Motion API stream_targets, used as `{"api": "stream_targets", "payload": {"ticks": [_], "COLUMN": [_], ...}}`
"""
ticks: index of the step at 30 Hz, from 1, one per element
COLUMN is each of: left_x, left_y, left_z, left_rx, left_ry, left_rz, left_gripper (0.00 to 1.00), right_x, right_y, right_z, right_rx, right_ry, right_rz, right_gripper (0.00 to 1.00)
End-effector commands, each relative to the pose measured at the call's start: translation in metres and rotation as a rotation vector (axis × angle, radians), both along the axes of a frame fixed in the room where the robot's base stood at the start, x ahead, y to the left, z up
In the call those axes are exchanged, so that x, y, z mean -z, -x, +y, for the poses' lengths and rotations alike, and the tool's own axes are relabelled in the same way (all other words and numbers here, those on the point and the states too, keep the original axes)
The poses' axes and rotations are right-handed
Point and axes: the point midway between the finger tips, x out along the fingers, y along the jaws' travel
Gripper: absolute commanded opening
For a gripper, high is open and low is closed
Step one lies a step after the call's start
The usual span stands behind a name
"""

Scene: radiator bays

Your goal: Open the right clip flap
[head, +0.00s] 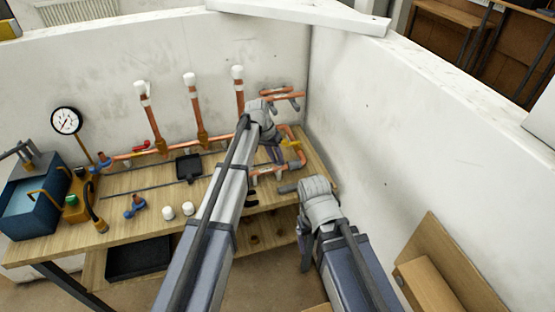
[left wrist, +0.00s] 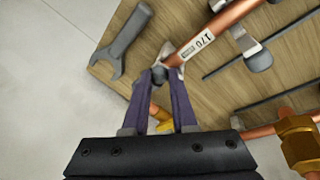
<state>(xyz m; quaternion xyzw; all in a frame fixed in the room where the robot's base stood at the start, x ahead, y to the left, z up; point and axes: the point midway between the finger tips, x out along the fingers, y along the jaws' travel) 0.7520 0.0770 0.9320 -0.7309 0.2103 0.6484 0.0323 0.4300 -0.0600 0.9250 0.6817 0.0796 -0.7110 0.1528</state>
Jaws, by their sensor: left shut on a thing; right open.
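My left gripper (head: 275,153) is over the right end of the workbench, at the low copper pipe. In the left wrist view its purple fingers (left wrist: 167,76) are closed around a small grey part, which looks like the right clip flap (left wrist: 158,76). This part is at a pale clip (left wrist: 174,54) on the copper pipe (left wrist: 215,30) with a "170" label. The fingers partly hide the clip, so how far the flap is open is unclear. Another grey clip (left wrist: 258,58) sits farther along. My right gripper (head: 305,252) is open and empty beside the bench's front right edge.
A grey wrench (left wrist: 124,42) lies near the bench corner. Upright copper pipes (head: 195,112) with white caps stand along the back wall. A white wall (head: 420,150) bounds the right.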

Motion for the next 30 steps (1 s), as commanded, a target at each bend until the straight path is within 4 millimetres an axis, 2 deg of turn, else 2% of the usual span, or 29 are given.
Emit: {"api": "stream_targets", "payload": {"ticks": [1,12,30], "left_x": [-0.0013,-0.0056,-0.0085], "left_y": [-0.0067,-0.0142,-0.0146], "left_z": [0.0015,0.0056,0.0066], "left_rx": [-0.001,0.000,0.000], "left_ry": [0.012,0.089,0.112], "left_rz": [0.034,0.222,0.277], "left_gripper": [0.00,0.00,0.00], "right_x": [-0.0010,0.0021,0.0031], "right_y": [0.0000,0.0000,0.0000], "right_z": [0.0000,0.0000,0.0000], "right_rx": [0.000,0.000,0.000], "right_ry": [0.000,0.000,0.000], "right_rz": [0.000,0.000,0.000], "right_gripper": [0.80,0.80,0.80]}}
